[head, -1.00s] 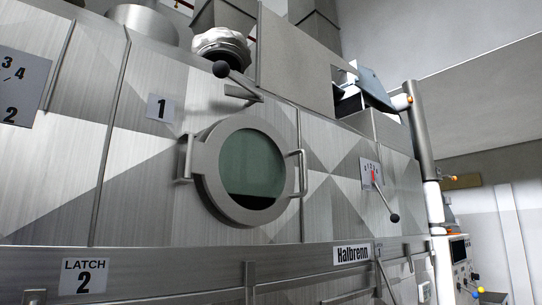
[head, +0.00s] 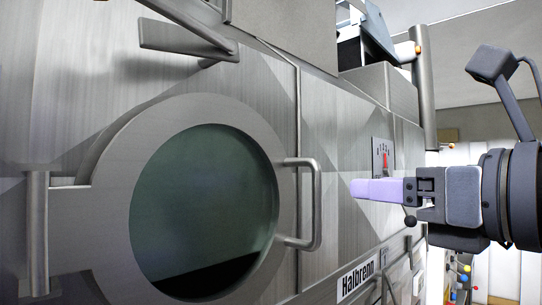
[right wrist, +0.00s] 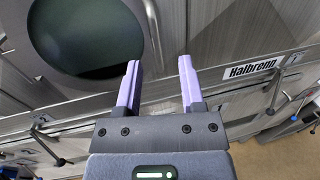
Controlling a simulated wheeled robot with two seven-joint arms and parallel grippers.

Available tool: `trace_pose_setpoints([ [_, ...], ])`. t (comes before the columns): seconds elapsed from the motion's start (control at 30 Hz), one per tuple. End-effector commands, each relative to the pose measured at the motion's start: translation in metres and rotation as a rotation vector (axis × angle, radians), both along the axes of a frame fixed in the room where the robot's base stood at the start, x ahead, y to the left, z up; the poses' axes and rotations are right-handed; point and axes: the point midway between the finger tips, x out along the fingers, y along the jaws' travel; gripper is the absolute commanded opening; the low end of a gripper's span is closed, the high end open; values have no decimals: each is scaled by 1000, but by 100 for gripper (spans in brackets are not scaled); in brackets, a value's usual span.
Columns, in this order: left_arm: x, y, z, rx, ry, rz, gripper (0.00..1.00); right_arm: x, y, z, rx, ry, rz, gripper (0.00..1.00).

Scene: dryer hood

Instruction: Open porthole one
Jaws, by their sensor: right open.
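The porthole (head: 118,152) is a round metal ring with dark green glass (head: 205,205), and it looks closed against the hood. A D-shaped handle (head: 316,205) sticks out at its right side, and a hinge bracket (head: 37,230) is at its left. My right gripper (head: 360,189) is to the right of the handle, apart from it, with lilac fingers pointing left. In the right wrist view my right gripper (right wrist: 161,82) is open and empty, and part of the porthole glass (right wrist: 85,35) shows beyond its left finger. My left gripper is not in view.
A lever (head: 190,35) juts out above the porthole. A dial plate with a red pointer (head: 385,160) is on the panel behind my right gripper. The "Halbrenn" label (head: 357,278) is below. Several levers show along the lower edge in the right wrist view.

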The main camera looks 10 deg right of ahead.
Motion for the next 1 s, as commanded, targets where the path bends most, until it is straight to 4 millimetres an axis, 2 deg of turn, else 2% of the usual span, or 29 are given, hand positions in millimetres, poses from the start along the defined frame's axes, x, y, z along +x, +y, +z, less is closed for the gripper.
trace_pose_setpoints([
  [0.23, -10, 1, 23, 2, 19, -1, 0, 51, 27, 1, 0, 10, 8, 50],
  [0.4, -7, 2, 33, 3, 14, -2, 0, 77, 40, 0, 0, 8, 8, 50],
  [0.73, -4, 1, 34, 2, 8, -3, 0, 84, 43, -3, 0, 5, 8, 50],
  [0.97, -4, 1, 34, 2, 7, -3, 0, 84, 43, -3, 0, 5, 8, 2],
  [1.0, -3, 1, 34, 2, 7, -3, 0, 84, 43, -3, 0, 5, 8, 0],
])
